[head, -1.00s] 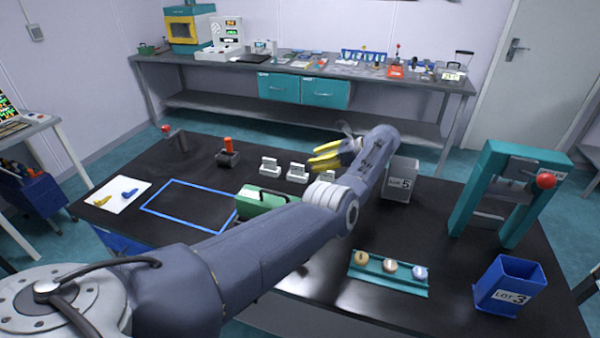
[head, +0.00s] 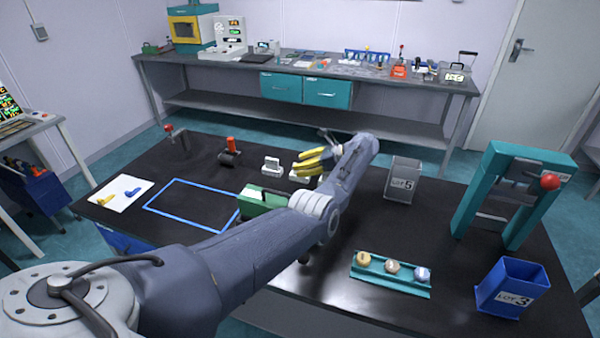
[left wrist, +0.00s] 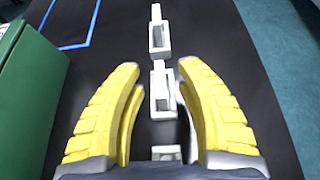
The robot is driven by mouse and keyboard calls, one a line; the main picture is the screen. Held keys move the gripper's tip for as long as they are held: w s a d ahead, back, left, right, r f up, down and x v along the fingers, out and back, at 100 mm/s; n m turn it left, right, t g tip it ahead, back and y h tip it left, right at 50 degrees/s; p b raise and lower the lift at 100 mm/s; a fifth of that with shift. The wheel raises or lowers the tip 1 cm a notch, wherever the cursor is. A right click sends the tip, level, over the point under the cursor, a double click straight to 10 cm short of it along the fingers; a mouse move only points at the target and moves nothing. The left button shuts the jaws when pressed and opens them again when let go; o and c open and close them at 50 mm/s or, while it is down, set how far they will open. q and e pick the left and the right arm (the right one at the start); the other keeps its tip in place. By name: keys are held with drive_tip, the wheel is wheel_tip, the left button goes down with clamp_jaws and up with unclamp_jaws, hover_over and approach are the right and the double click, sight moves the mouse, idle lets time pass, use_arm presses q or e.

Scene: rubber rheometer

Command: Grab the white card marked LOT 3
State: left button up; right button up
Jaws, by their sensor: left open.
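Small white card stands sit in a row on the black table. One (head: 271,166) is clear in the head view, and another (head: 302,172) is partly behind my left gripper (head: 314,161). In the left wrist view the gripper (left wrist: 158,72) is open, with its yellow fingers on either side of the row. A middle stand (left wrist: 163,92) lies between the fingers and a farther one (left wrist: 159,38) is beyond the tips. A nearer one (left wrist: 166,153) is partly cut off by the gripper. I cannot read any marking on them. A white LOT 3 label (head: 514,300) is on the blue bin.
A green case (head: 262,202) stands close left of the gripper. The blue bin (head: 500,273), a grey LOT 5 bin (head: 403,178), a teal rack of round samples (head: 391,278) and a teal press (head: 485,190) are to the right. The blue-outlined area (head: 190,208) is empty.

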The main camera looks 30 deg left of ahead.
use_arm(q)
drive_tip(key=shift+o, duration=0.2)
clamp_jaws()
drive_tip(key=shift+r, duration=0.1)
